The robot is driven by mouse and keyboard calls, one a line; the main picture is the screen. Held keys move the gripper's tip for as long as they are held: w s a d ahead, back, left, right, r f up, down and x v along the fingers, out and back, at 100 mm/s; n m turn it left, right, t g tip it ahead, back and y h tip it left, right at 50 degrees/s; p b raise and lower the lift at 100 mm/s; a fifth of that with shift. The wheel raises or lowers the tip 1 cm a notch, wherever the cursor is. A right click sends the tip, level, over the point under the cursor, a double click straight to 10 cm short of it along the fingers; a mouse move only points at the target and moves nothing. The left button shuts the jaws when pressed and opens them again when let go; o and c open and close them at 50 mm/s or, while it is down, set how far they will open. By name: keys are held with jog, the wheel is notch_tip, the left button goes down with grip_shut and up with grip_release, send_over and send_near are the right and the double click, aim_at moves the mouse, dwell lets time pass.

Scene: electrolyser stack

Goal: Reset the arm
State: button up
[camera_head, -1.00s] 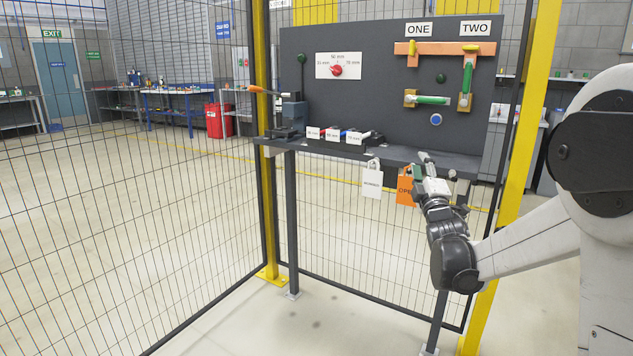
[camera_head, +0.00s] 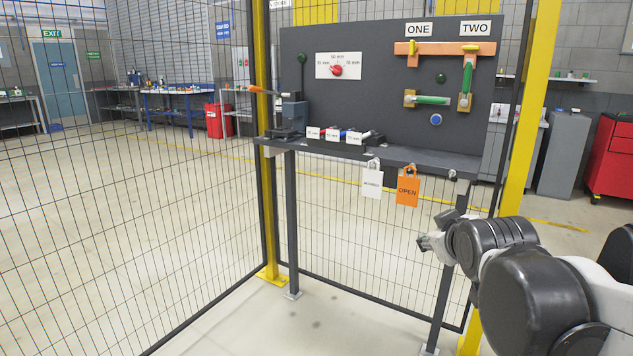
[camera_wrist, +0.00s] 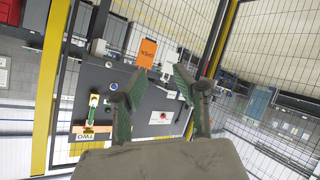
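My gripper (camera_head: 424,242) is at the lower right in the head view, below the shelf and apart from it. In the wrist view my gripper (camera_wrist: 160,88) has its two fingers with green pads spread apart, with nothing between them. The dark board (camera_head: 370,105) with its shelf stands ahead of it. The orange OPEN tag (camera_head: 407,189) and a white tag (camera_head: 372,183) hang below the shelf edge. The orange tag (camera_wrist: 147,52) also shows beyond the fingers in the wrist view. My arm covers the lower right of the head view.
The board carries a red dial (camera_head: 337,71), a horizontal green handle (camera_head: 433,100) and an upright green handle (camera_head: 467,78). A clamp-like device (camera_head: 290,115) stands at the shelf's left end. A yellow post (camera_head: 520,120) and mesh fence surround the station.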

jog(key=s+a+f+m+g, duration=0.1)
jog(key=s+f+g, duration=0.1)
jog(key=s+f, duration=0.35)
jog(key=s+a+f+m+g+y, duration=0.1)
jog(key=s+f+m+g, duration=0.1)
jog(key=s, duration=0.6)
jog(key=s+a+f+m+g, duration=0.1)
jog(key=s+a+f+g, duration=0.15)
jog(key=s, duration=0.45)
notch_tip(320, 180, up, 17)
jog(key=p, duration=1.8)
jog(key=shift+s+d+m+t, duration=0.25)
jog(key=shift+d+m+t, duration=0.05)
jog(key=shift+d+t, duration=0.15)
